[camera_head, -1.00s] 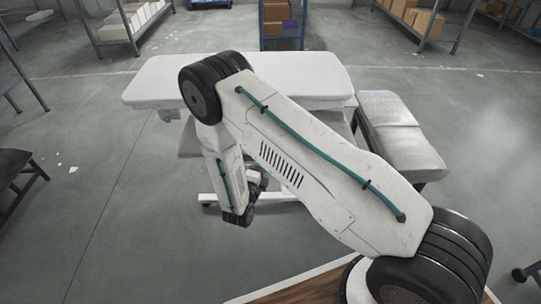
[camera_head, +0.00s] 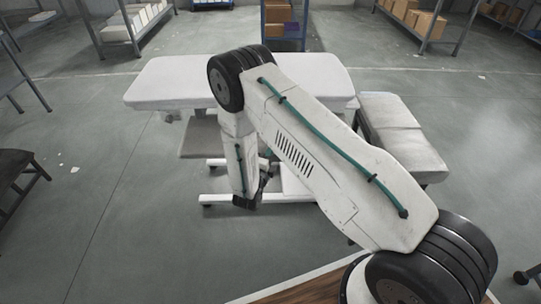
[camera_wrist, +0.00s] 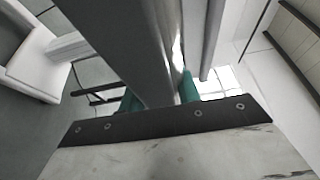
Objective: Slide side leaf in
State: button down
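A white padded wheeled table (camera_head: 165,82) stands ahead in the head view. A grey flat panel (camera_head: 198,138) sits under its left end; I cannot tell for sure whether this is the side leaf. My gripper (camera_head: 247,203) points down in front of the table, its fingers mostly hidden by my arm. In the wrist view, two teal fingers (camera_wrist: 160,95) stand apart on either side of a long grey bar-like part (camera_wrist: 150,50). I cannot tell whether they touch it or where it joins the table.
A grey padded bench (camera_head: 395,130) stands right of the table. The table's white base (camera_head: 220,198) is low on the floor. A dark chair (camera_head: 18,175) is at the left edge. Shelves with boxes (camera_head: 412,18) line the back. Floor at the left front is clear.

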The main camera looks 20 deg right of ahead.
jog(key=w+d, duration=0.1)
jog(key=w, duration=0.4)
jog(key=w+d, duration=0.2)
jog(key=w, duration=0.3)
jog(key=w+d, duration=0.2)
jog(key=w, duration=0.3)
jog(key=shift+w+d+f, duration=0.1)
jog(key=shift+w+f, duration=0.2)
jog(key=shift+w, duration=0.35)
jog(key=shift+r, duration=0.1)
jog(key=c, duration=1.1)
grip_release()
jog(key=shift+w+d, duration=0.1)
jog(key=shift+w, duration=0.05)
jog(key=shift+s+a, duration=0.3)
jog(key=v, duration=0.7)
jog(key=shift+d, duration=0.1)
